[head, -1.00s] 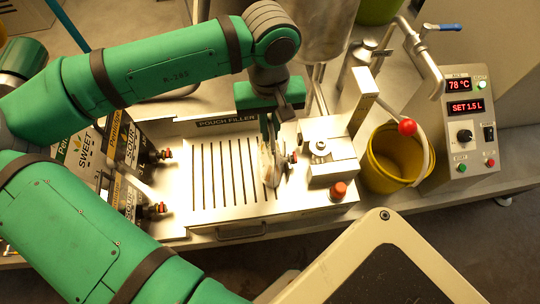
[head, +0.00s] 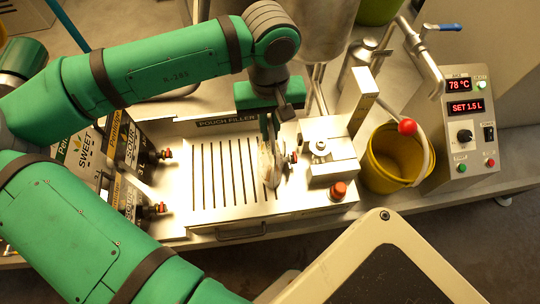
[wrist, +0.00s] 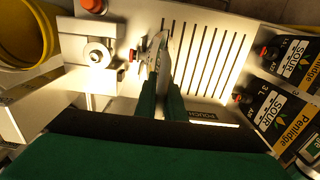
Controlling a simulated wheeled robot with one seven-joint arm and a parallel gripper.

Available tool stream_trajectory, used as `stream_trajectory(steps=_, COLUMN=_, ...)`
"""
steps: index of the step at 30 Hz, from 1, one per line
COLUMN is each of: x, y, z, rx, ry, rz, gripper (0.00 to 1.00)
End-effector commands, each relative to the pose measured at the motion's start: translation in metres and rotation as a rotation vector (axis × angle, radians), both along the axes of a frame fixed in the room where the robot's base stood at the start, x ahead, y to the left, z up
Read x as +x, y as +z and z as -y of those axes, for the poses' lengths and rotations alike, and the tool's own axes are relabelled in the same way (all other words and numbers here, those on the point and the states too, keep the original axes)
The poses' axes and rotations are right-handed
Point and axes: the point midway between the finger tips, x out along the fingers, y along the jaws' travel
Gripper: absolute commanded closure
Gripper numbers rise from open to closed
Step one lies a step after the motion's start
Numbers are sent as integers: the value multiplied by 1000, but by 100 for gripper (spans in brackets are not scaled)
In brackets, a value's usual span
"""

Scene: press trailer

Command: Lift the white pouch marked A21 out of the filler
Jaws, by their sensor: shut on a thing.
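The pouch filler (head: 225,195) is a metal machine with a slotted plate, lit brightly in the head view. A pale pouch (head: 268,168) stands edge-on at the right end of the slotted plate, its red-tipped spout (head: 292,158) pointing right toward the filler's clamp block (head: 328,155). My gripper (head: 271,135) reaches down to the pouch's top edge and is shut on it. In the wrist view the two green fingers (wrist: 161,95) close on the pouch (wrist: 157,58) from either side. The A21 mark cannot be read. I cannot tell whether the pouch's lower edge touches the plate.
Dark labelled pouches with red-capped spouts (head: 130,150) stand left of the filler. A yellow bucket (head: 385,165) with a red ball on its handle stands to the right. A control box (head: 465,120) and a tap (head: 425,65) are beyond it. A red button (head: 338,190) sits on the filler's front right.

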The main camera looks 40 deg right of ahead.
Motion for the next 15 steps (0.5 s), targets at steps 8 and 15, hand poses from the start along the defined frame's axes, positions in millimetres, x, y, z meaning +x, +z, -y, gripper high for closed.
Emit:
stream_trajectory(steps=8, x=1, y=2, z=1, rx=-3, ry=0, rz=3, gripper=100)
stream_trajectory(steps=15, x=1, y=7, z=1, rx=-2, ry=1, rz=2, gripper=100)
